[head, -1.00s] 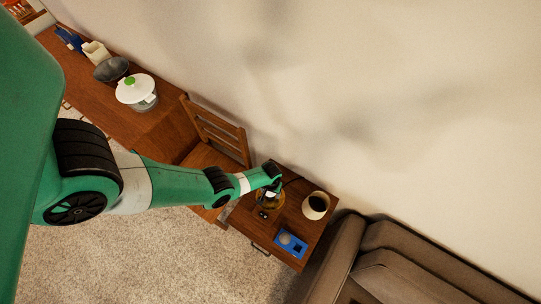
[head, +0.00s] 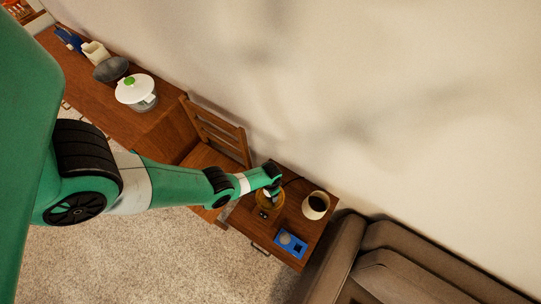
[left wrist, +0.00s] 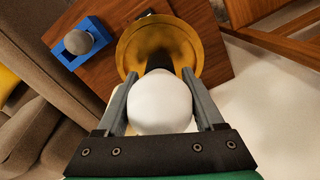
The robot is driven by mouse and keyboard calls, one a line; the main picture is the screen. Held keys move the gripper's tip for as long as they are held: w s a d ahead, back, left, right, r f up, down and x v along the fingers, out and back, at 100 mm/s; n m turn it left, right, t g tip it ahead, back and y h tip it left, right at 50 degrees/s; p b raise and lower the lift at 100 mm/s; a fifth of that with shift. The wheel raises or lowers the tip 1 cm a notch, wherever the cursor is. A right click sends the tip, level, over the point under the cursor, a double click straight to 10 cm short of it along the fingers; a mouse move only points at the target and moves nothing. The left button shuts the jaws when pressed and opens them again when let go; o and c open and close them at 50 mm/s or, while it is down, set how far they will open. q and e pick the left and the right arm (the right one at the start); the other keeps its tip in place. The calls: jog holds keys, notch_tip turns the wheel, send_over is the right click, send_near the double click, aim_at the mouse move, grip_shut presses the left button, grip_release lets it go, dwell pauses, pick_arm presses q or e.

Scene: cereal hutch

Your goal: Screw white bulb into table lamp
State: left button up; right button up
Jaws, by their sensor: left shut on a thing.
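My left gripper (left wrist: 160,100) is shut on a white bulb (left wrist: 160,105), with one finger on each side of it. The bulb is over the round gold table lamp base (left wrist: 130,48) in the left wrist view. A dark part shows between the bulb and the base; I cannot tell whether the bulb touches the socket. In the head view the lamp base (head: 267,208) stands on the small wooden side table, partly hidden by my left gripper (head: 271,191). My right gripper is not in view.
A blue holder (head: 291,243) sits at the table's front; a grey bulb (left wrist: 78,42) shows in it in the wrist view. A white cup-shaped object with a dark inside (head: 315,205) stands right of the lamp. A sofa (head: 375,265) and a wooden chair (head: 215,135) flank the table.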

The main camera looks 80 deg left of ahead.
pick_arm(q)
jog(key=shift+m, duration=0.5)
jog(key=m, duration=0.3)
jog(key=shift+m, duration=0.3)
jog(key=shift+m, duration=0.3)
jog(key=m, duration=0.3)
jog(key=shift+m, duration=0.3)
jog(key=shift+m, duration=0.6)
jog(key=m, duration=0.2)
jog(key=shift+m, duration=0.3)
